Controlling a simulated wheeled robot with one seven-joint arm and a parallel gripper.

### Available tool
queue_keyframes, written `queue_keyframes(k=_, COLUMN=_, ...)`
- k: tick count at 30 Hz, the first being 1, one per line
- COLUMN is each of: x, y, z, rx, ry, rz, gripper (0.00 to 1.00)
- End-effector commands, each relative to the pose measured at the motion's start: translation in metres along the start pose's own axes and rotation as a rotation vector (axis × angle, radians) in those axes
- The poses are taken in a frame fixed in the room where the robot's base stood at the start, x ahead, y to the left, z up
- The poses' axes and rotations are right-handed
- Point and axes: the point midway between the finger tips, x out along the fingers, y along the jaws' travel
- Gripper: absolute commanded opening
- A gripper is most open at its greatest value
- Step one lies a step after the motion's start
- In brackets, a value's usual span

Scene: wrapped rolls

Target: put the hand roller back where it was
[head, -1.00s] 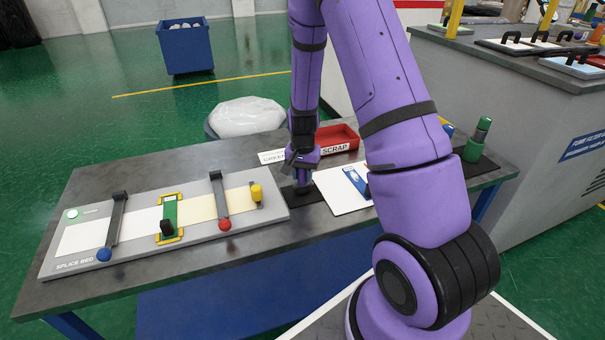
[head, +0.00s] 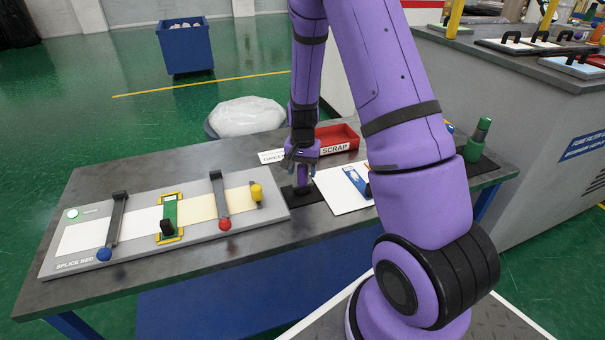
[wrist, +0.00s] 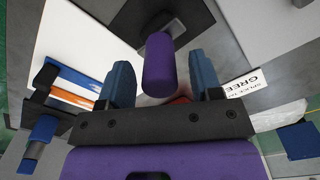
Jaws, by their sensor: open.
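The hand roller (head: 303,175) has a purple handle and a dark lower end. It stands upright on a dark mat (head: 322,211) on the bench, right of the splice bed (head: 80,258). My gripper (head: 300,157) is right above it, pointing down and open. In the wrist view the purple handle of the roller (wrist: 159,62) shows between the two spread blue-grey fingers, with a gap on each side. Its dark end points to the top of that view, over the dark mat (wrist: 196,32). Nothing is held.
A red SCRAP bin (head: 341,133) stands behind my gripper, with a white label card (head: 271,156) to its left. A white board (head: 340,192) with a blue item lies close on the right.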

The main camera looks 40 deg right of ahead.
Motion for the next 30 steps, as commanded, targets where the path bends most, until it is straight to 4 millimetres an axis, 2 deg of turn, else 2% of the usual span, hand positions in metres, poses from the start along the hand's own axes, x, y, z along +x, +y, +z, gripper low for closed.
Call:
queue_keyframes(k=6, x=-0.044, y=-0.001, z=0.000, rx=0.000, ry=0.004, rz=-0.003, gripper=0.59)
queue_keyframes(k=12, x=-0.079, y=-0.001, z=0.000, rx=0.000, ry=0.004, rz=-0.003, gripper=0.59)
queue_keyframes(k=22, x=-0.110, y=-0.001, z=0.003, rx=-0.012, ry=0.006, rz=-0.009, gripper=0.59)
queue_keyframes(k=26, x=-0.139, y=-0.002, z=0.017, rx=-0.063, ry=0.021, rz=-0.038, gripper=0.59)
queue_keyframes(k=30, x=-0.183, y=-0.001, z=0.044, rx=-0.155, ry=0.052, rz=-0.083, gripper=0.59)
